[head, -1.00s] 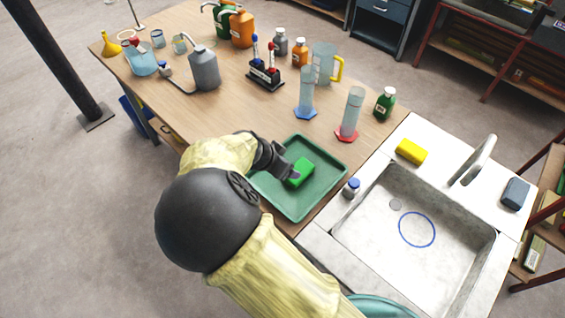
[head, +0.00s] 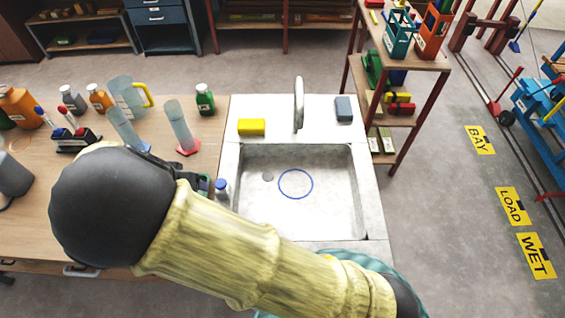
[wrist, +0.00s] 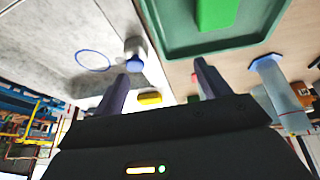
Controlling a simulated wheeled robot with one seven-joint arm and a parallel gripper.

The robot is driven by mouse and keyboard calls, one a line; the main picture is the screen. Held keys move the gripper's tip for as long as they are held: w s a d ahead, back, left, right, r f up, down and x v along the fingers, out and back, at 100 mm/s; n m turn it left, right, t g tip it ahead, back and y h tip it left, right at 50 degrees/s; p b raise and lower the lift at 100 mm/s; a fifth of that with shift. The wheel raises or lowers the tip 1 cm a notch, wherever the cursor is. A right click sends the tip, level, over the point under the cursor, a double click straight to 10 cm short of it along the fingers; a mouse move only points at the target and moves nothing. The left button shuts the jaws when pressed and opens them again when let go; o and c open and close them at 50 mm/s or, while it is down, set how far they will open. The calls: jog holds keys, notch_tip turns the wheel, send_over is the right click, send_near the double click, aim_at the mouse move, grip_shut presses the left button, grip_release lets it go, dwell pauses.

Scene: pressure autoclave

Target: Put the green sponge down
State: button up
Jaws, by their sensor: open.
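The green sponge (wrist: 215,12) lies in the green tray (wrist: 168,48) at the top of the wrist view, cut off by the frame edge. My gripper (wrist: 162,84) is open in the wrist view, with nothing between its two fingers. The sponge is apart from the fingers. In the head view my arm hides the sponge and most of the tray and gripper.
The sink (head: 310,215) has a blue ring marked on its floor. A blue-capped bottle (head: 222,188) stands at its left edge. A yellow sponge (head: 251,127), a tap (head: 299,105) and a grey-blue block (head: 344,109) are behind it. Cylinders and bottles crowd the wooden table (head: 205,150).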

jog(key=w+d+r+g, duration=0.1)
jog(key=w+d+r, duration=0.15)
jog(key=d, duration=0.85)
jog(key=w+d+r+g, duration=0.1)
jog(key=w+d+r, duration=0.15)
jog(key=d, duration=0.95)
jog(key=s+d+r, duration=0.2)
jog(key=s+d, duration=0.2)
jog(key=d, duration=0.4)
jog(key=s+d+r+n+y, duration=0.1)
jog(key=s+d, duration=0.3)
jog(key=d, duration=0.4)
jog(key=shift+v, duration=0.9)
jog(key=shift+s, duration=0.2)
